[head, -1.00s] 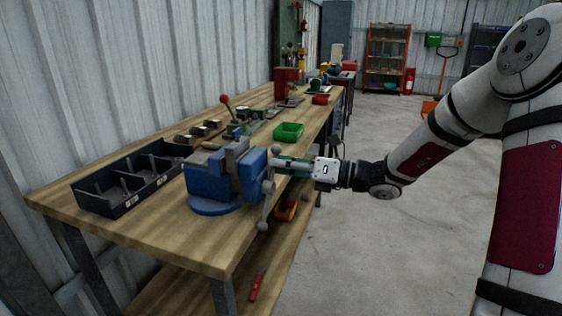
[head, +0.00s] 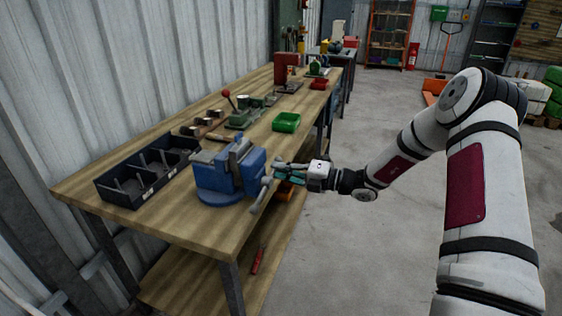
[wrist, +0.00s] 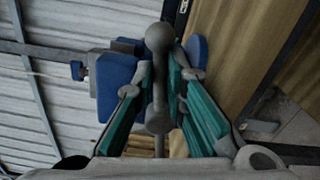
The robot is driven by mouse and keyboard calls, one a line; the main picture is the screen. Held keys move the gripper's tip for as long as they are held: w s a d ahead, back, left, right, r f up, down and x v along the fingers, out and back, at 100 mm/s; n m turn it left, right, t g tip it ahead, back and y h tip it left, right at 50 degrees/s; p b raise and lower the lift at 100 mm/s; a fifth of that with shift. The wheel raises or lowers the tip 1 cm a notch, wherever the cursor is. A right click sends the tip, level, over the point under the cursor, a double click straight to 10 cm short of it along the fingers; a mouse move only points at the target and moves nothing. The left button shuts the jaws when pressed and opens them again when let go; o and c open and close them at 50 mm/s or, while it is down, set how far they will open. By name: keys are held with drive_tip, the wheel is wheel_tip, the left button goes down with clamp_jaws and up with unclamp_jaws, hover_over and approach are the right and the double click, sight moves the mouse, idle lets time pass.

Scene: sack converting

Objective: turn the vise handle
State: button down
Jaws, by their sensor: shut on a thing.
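The blue vise (head: 222,176) stands on the near part of the wooden bench. Its grey handle (head: 261,195) is a bar with ball ends on the vise's right side, tilted with its lower ball toward the left. My gripper (head: 277,172) reaches in from the right and is shut on the handle. In the wrist view the handle (wrist: 158,38) runs between the teal-padded fingers of my gripper (wrist: 163,85), its ball end just beyond them. Blue parts of the vise (wrist: 115,85) show behind. The exact contact is partly hidden by the fingers.
A black divided tray (head: 148,172) lies left of the vise. A green bin (head: 286,122) and a red-knobbed lever tool (head: 240,115) stand farther back on the bench (head: 180,235).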

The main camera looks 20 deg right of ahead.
drive_tip(key=shift+s+f+m+p, duration=0.15)
drive_tip(key=shift+f+m, duration=0.6)
drive_tip(key=shift+m, duration=0.6)
drive_tip(key=shift+s+f+m+p, duration=0.15)
drive_tip(key=shift+f+m, duration=0.55)
drive_tip(key=shift+m, duration=0.7)
drive_tip(key=shift+s+f+m+p, duration=0.15)
drive_tip(key=shift+f+m, duration=0.6)
drive_tip(key=shift+m, duration=0.6)
drive_tip(key=shift+w+f, duration=0.1)
drive_tip(key=c, duration=1.6)
unclamp_jaws()
drive_tip(key=v, duration=1.2)
